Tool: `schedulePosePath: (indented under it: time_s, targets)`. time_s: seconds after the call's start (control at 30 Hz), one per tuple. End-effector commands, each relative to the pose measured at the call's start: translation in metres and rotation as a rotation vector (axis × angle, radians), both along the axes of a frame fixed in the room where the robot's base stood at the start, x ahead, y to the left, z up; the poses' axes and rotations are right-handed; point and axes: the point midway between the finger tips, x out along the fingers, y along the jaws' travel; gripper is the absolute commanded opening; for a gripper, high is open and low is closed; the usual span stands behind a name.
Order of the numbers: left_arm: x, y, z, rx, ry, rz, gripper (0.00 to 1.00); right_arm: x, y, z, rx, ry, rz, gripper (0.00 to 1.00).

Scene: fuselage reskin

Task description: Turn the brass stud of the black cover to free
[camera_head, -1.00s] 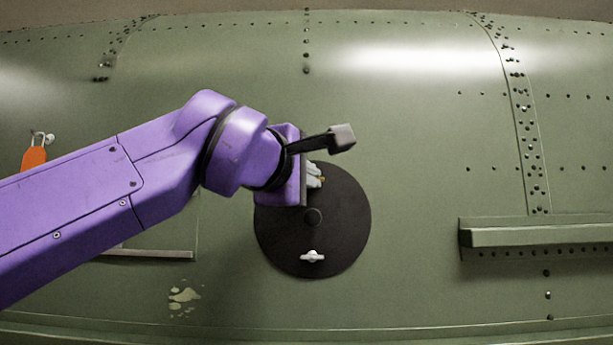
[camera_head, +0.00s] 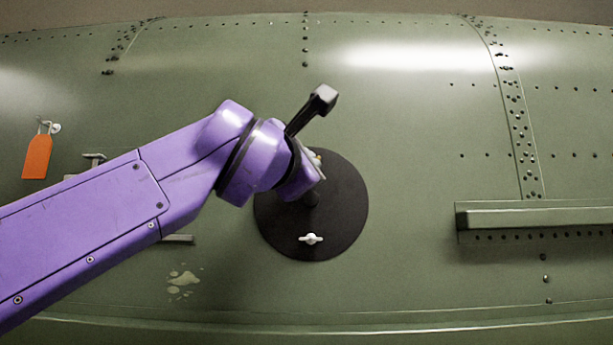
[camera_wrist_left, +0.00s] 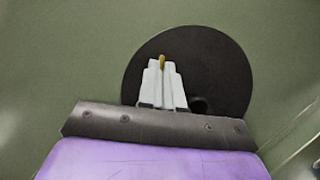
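The round black cover (camera_head: 345,210) lies on the green fuselage skin. It also shows in the left wrist view (camera_wrist_left: 225,75). The brass stud (camera_wrist_left: 162,62) shows as a small yellow piece at the fingertips, near the cover's upper part. My left gripper (camera_wrist_left: 160,68) has its pale fingers close together, shut on the stud. In the head view my purple wrist hides most of the fingers and stud. A silver wing-shaped stud (camera_head: 311,239) sits crosswise near the cover's bottom. A dark central knob (camera_head: 311,199) is partly hidden by my wrist. My right gripper is not in view.
An orange tag (camera_head: 37,157) hangs from a fitting at the left. A green ledge (camera_head: 535,217) sticks out of the skin at the right. Riveted seams run across the skin. The skin between cover and ledge is clear.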

Motion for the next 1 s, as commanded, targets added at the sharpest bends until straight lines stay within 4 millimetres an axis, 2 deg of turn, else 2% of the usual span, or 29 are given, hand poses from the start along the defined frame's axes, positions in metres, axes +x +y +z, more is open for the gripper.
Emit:
schedulePosePath:
  time_s: [0.03,0.1,0.5,1.0]
  targets:
    - [0.0,0.0,-0.005,-0.041,-0.001,0.0,0.0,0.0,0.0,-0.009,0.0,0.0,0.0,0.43]
    - [0.0,-0.001,-0.006,-0.107,-0.001,0.0,0.0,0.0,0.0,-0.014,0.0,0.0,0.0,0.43]
    - [0.001,-0.004,-0.006,-0.486,-0.001,-0.001,0.0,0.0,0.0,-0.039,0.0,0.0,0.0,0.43]
    - [0.001,-0.007,-0.005,-0.875,0.001,-0.006,0.0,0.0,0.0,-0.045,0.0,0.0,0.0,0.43]
